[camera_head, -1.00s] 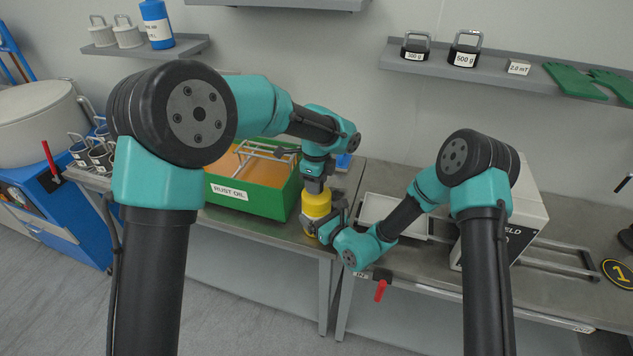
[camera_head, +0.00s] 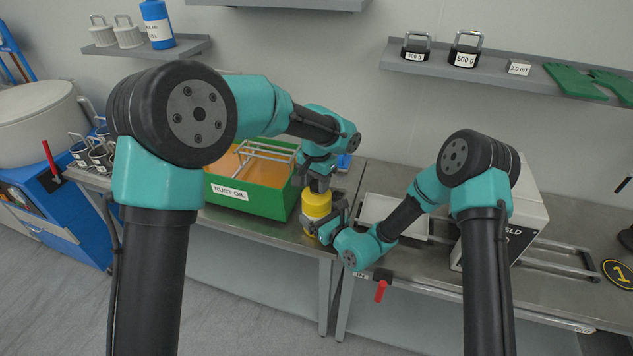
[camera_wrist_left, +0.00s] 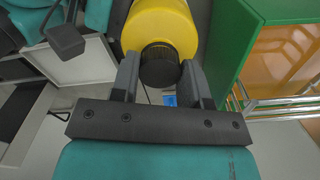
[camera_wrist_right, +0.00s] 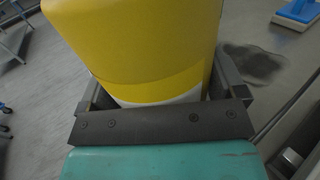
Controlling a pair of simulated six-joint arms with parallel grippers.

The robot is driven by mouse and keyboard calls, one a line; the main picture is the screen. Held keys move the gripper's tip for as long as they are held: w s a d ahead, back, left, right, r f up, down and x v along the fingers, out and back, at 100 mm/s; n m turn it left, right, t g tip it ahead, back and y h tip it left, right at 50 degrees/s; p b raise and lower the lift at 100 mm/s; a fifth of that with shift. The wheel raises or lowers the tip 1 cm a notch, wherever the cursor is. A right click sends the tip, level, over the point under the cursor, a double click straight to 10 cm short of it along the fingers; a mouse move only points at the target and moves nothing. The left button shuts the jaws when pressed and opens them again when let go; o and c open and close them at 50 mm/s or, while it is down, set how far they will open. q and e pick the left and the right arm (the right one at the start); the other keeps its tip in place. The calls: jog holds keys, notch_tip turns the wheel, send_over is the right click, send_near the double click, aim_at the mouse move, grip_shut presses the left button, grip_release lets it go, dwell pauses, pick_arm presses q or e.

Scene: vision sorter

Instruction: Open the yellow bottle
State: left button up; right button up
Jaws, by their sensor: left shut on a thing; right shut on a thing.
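The yellow bottle (camera_head: 316,206) stands upright on the metal table, in front of the green box's right end. My left gripper (camera_head: 318,184) comes down from above at its top. In the left wrist view the black ribbed cap (camera_wrist_left: 160,65) sits between the left fingers (camera_wrist_left: 160,85), which are shut on it. My right gripper (camera_head: 326,224) reaches in from the right, low on the bottle. In the right wrist view the bottle body (camera_wrist_right: 140,45) fills the space between the right fingers (camera_wrist_right: 160,95), which are shut around its lower part.
The green box (camera_head: 245,198) labelled rust oil, with a wire rack, stands close left of the bottle. A white tray (camera_head: 395,218) and a white machine (camera_head: 515,215) are to the right. A blue-and-white object (camera_wrist_right: 297,14) and a dark stain (camera_wrist_right: 252,62) show beyond the bottle.

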pick_arm(q)
jog(key=n, duration=1.5)
jog(key=shift+n, duration=0.4)
jog(key=n, duration=0.5)
jog(key=shift+r+n, duration=0.1)
jog(key=shift+n, duration=0.3)
jog(key=shift+r, duration=0.25)
jog(key=shift+r, duration=0.3)
jog(key=shift+r, duration=0.55)
